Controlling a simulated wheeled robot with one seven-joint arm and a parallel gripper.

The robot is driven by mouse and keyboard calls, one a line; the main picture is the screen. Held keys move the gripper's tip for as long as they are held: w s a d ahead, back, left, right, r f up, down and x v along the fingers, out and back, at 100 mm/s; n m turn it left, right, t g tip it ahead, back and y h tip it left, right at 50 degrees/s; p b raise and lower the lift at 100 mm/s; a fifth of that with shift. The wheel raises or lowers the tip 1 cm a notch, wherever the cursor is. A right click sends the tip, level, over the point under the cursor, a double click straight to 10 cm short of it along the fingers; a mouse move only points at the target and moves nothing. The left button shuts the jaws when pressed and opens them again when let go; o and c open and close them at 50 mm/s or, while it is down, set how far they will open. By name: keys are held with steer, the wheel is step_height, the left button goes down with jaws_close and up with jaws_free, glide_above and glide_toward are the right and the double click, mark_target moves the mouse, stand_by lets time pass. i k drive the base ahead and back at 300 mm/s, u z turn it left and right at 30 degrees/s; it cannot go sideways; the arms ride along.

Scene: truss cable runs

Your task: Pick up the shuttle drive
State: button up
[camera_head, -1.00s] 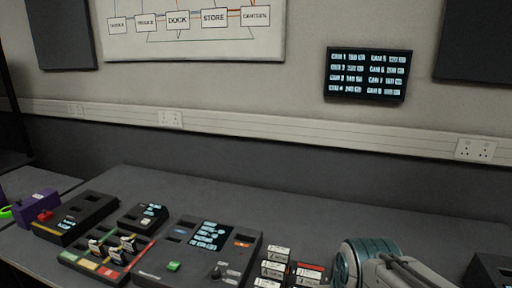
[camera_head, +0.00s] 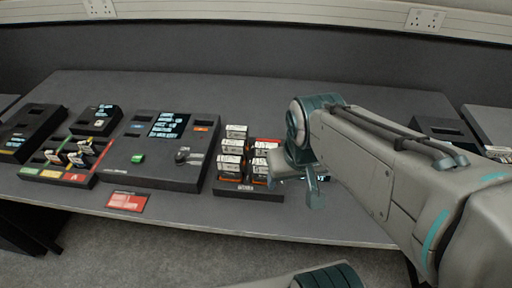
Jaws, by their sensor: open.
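My gripper (camera_head: 292,185) is at the right edge of a dark rack (camera_head: 248,189) that holds several white-labelled drives (camera_head: 230,162). Its fingers look apart, and I see nothing held between them. My gripper and wrist hide part of the rack's right side. Several more small drives (camera_head: 76,156) stand in a dark tray (camera_head: 58,174) with green, yellow and red labels at the left. The drive labels are too small to read, so I cannot tell which one is the shuttle drive.
A console (camera_head: 158,150) with a screen, a green button and a knob stands between tray and rack. A small dark box with a screen (camera_head: 96,119) and a black unit (camera_head: 32,130) are at the left. A red label (camera_head: 127,201) is at the front edge. The table behind is clear.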

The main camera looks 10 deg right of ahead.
mark_target(260, 169)
steer(key=z, duration=0.05)
steer(key=k, duration=0.5)
steer(key=u, duration=1.65)
steer(key=i, duration=1.2)
steer(key=z, duration=2.8)
